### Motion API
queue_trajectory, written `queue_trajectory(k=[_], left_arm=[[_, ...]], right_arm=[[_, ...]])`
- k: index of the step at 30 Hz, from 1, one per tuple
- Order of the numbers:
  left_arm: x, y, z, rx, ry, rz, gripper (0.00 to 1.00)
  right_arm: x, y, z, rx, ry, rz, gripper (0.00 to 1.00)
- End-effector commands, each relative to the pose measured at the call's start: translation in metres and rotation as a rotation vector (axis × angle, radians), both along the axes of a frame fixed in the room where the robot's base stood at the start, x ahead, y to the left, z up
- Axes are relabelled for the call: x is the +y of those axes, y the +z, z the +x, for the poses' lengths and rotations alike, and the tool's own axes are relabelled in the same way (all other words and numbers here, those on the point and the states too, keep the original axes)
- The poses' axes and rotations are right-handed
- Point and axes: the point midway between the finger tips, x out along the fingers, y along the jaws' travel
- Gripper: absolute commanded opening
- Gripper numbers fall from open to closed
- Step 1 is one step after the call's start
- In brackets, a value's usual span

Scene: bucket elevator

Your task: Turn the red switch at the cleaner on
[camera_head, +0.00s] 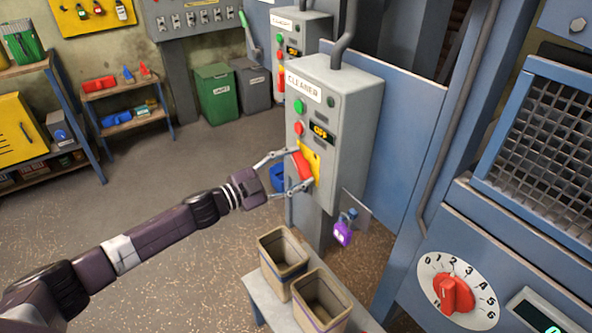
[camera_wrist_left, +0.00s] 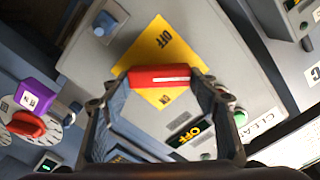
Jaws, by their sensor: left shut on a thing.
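The cleaner box (camera_head: 350,105) is a grey cabinet on a post, labelled CLEANER, in the middle of the head view. Its red switch (camera_head: 301,165) is a bar handle on a yellow plate (camera_head: 313,153). In the left wrist view the red switch (camera_wrist_left: 160,76) lies across the yellow plate (camera_wrist_left: 153,48), with OFF printed above it and ON below. My left gripper (camera_head: 303,168) is shut on the red switch, one finger at each end. The small display (camera_head: 321,132) on the box reads OFF in yellow. My right gripper is not in view.
Green and red buttons (camera_head: 300,104) sit above the switch. A purple padlock (camera_head: 343,233) hangs beside the post. Two open buckets (camera_head: 284,262) stand below on a bench. A numbered red dial (camera_head: 456,294) is at the lower right. A second box (camera_head: 300,35) stands behind.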

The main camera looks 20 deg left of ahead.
Motion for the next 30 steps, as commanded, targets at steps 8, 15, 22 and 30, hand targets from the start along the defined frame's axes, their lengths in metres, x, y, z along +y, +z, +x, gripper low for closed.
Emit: queue_trajectory(k=[8,15,22,30], left_arm=[[-0.001,-0.004,-0.001,-0.162,0.0,0.21,0.31],[-0.001,-0.005,-0.001,-0.298,0.001,0.384,0.31],[-0.002,-0.006,-0.001,-0.406,0.0,0.522,0.31],[-0.001,-0.006,-0.001,-0.484,0.0,0.622,0.31]], right_arm=[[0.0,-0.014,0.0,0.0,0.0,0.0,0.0],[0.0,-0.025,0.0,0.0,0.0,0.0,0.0],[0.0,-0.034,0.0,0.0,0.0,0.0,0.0],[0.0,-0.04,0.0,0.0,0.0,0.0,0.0]])
